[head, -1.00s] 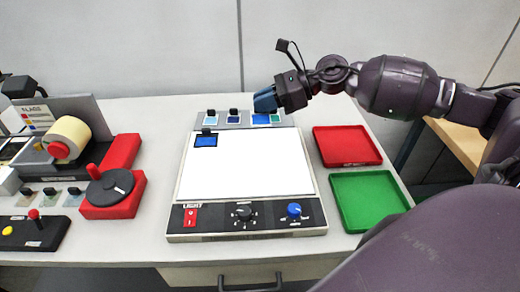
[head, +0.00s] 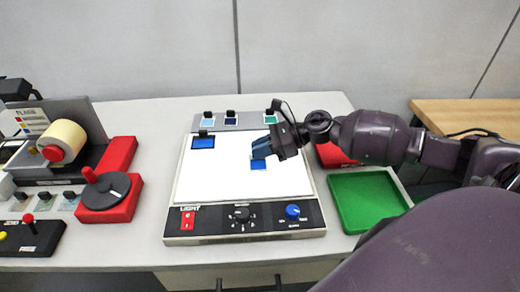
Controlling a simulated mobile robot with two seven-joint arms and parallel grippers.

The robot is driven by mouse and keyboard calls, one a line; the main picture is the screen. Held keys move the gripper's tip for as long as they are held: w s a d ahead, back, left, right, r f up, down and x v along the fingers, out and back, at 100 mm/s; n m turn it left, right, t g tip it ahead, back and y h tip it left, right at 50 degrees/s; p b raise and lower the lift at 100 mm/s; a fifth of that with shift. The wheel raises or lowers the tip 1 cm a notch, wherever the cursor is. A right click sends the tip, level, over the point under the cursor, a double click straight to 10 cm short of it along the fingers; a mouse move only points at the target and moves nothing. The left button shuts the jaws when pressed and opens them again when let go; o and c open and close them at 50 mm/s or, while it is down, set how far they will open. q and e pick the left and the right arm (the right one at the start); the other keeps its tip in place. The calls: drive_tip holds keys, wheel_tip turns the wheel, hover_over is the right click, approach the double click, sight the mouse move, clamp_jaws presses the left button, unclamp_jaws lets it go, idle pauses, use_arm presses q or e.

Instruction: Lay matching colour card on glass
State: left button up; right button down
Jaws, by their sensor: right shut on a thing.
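The light box with its white glass (head: 225,185) stands in the middle of the table in the head view. A blue sample with a black clip (head: 203,142) lies at the glass's upper left. My right gripper (head: 260,153) is over the right part of the glass, shut on a blue card (head: 259,164). Only the card's lower part shows below the fingers; I cannot tell if it touches the glass. The card rack (head: 190,124) behind the glass holds a light blue card (head: 209,121), a dark blue card (head: 231,120) and a green-teal card (head: 270,118). My left gripper is not in view.
A green tray (head: 368,200) and a red tray (head: 331,156), partly hidden by my right arm, stand right of the light box. A label rewinder with a red crank base (head: 108,205) stands at the left. The box's front panel has knobs and a red switch.

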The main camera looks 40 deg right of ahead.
drive_tip(key=shift+f, duration=0.2)
drive_tip(key=shift+f, duration=0.2)
drive_tip(key=c, duration=1.2)
unclamp_jaws()
drive_tip(key=shift+c, duration=0.2)
drive_tip(key=shift+o, duration=0.4)
drive_tip(key=shift+r, duration=0.1)
